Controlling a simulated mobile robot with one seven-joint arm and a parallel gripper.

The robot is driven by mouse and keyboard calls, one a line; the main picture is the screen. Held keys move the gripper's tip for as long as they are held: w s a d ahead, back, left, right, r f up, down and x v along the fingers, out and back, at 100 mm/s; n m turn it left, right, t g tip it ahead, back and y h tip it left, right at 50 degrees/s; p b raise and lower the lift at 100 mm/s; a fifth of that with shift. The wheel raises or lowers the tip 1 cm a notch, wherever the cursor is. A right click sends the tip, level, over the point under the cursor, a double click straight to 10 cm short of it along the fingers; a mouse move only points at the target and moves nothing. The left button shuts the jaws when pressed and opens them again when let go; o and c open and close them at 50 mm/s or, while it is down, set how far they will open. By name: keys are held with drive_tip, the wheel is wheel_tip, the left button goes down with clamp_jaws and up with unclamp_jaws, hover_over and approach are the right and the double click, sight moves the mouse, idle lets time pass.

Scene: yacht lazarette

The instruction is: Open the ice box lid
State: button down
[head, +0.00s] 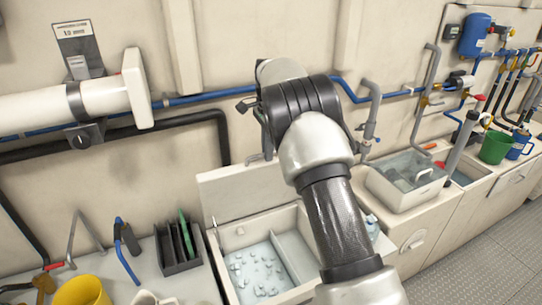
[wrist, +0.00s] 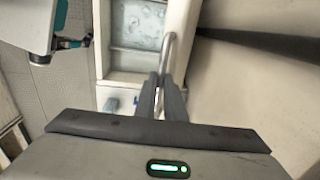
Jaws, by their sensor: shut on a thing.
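The ice box (head: 212,262) stands in the bench at the lower middle of the head view, with ice (head: 256,272) showing inside. Its white lid (head: 235,192) is raised, standing up at the back edge close to the wall. In the wrist view, my gripper (wrist: 162,98) is shut on a curved metal handle (wrist: 170,48) beside the pale lid (wrist: 186,38). The ice (wrist: 138,24) also shows there, left of the handle. My arm hides the gripper and the right part of the lid in the head view.
A dark rack (head: 178,247), a yellow bucket (head: 82,292) and a blue-handled tool (head: 127,255) are on the bench at left. A water-filled basin (head: 400,192) stands at right. Blue and black pipes run along the wall behind. Grey floor (head: 470,262) is clear at lower right.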

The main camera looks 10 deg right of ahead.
drive_tip(key=shift+a+f, duration=0.15)
drive_tip(key=shift+f, duration=0.2)
drive_tip(key=c, duration=1.8)
unclamp_jaws()
drive_tip(key=shift+w, duration=0.15)
drive_tip(key=shift+c, duration=0.2)
drive_tip(key=shift+w+r, duration=0.1)
wheel_tip(320, 180, up, 17)
drive_tip(key=s, duration=0.1)
drive_tip(key=shift+d+r, duration=0.15)
drive_tip(key=shift+d, duration=0.1)
drive_tip(key=shift+s, duration=0.1)
